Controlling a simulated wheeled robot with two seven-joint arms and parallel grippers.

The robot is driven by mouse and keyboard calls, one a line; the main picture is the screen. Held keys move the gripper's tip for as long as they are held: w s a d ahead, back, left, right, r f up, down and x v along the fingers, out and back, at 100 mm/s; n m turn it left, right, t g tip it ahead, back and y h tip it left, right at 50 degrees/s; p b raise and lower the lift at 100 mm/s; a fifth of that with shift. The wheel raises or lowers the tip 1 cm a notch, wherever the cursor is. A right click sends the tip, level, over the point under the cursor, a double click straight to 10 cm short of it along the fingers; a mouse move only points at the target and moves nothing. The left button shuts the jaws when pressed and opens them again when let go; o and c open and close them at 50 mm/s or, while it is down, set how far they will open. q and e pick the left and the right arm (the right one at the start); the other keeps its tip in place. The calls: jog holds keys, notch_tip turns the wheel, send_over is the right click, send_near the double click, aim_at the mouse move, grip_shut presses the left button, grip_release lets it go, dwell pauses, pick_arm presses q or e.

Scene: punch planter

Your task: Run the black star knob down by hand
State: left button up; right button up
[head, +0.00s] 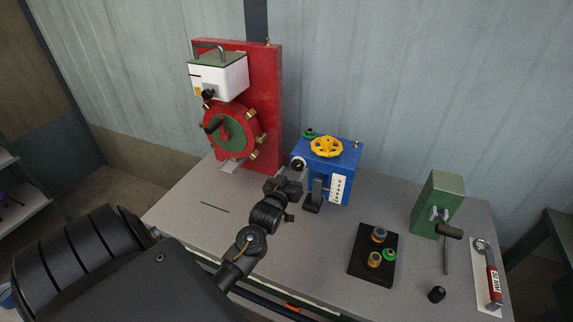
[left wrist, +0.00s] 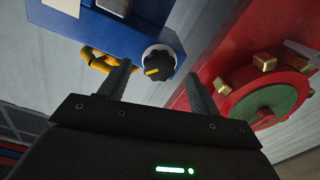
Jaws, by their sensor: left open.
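A black knob with a lobed rim and a yellow mark (left wrist: 158,62) sits on a white disc on the blue box (left wrist: 135,35). It also shows on the box's left side in the head view (head: 298,164). My left gripper (left wrist: 157,76) is open and empty, its two fingers pointing toward this knob, one to each side of it in the picture. I cannot tell how far short of it they are. In the head view my left gripper (head: 285,187) is beside the blue box (head: 325,167). Another black knob (head: 208,94) is on the white housing of the red machine. My right gripper is not in view.
The red machine (head: 262,110) with a green-centred wheel stands left of the blue box, which carries a yellow handwheel (head: 327,146).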

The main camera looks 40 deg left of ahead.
pick_arm(q)
jog(key=b+v, duration=0.1)
jog(key=v, duration=0.7)
jog(key=shift+b, duration=0.3)
jog(key=b+v, duration=0.3)
jog(key=v, duration=0.7)
jog(key=shift+s+d, duration=0.2)
jog(key=shift+s, duration=0.2)
jog(key=shift+f, duration=0.1)
